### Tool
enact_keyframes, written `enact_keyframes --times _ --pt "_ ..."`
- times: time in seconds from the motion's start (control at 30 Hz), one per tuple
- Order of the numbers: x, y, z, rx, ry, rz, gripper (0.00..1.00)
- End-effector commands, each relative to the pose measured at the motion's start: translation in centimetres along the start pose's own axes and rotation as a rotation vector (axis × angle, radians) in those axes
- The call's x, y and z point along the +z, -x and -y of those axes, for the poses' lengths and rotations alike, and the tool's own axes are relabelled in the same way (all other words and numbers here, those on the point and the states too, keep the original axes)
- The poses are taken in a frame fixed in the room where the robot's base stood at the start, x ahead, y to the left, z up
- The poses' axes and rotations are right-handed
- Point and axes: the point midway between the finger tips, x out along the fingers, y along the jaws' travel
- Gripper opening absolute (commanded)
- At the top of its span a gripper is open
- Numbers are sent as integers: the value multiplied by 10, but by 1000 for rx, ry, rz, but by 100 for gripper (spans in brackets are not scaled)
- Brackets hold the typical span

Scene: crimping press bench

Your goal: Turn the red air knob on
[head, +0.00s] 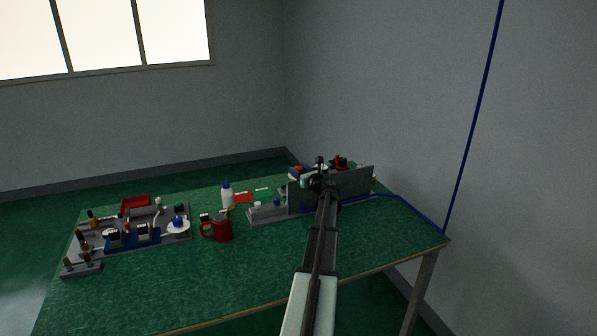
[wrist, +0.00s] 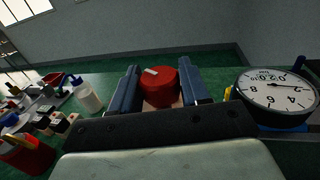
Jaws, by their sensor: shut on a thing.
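The red air knob (wrist: 160,88) is a round red cap with a white mark on its top, seen in the wrist view. The mark lies toward the knob's upper left. My gripper (wrist: 162,84) has one blue finger on each side of the knob and is shut on it. In the head view my gripper (head: 321,181) is at the grey upright panel (head: 355,183) at the back right of the bench. The knob cannot be told for sure there, with my arm and the panel in the way.
A round dial gauge (wrist: 276,95) stands close right of my fingers. A white bottle (wrist: 88,96) is to the left. In the head view a red mug (head: 222,229) and a grey fixture board (head: 178,212) stand left. A blue hose (head: 415,208) runs right. The front bench is clear.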

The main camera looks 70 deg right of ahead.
Motion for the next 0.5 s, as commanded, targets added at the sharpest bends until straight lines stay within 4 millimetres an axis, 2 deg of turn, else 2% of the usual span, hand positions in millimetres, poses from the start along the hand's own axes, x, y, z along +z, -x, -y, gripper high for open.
enact_keyframes --times 0.5 --pt "0 0 0 58 1 0 15"
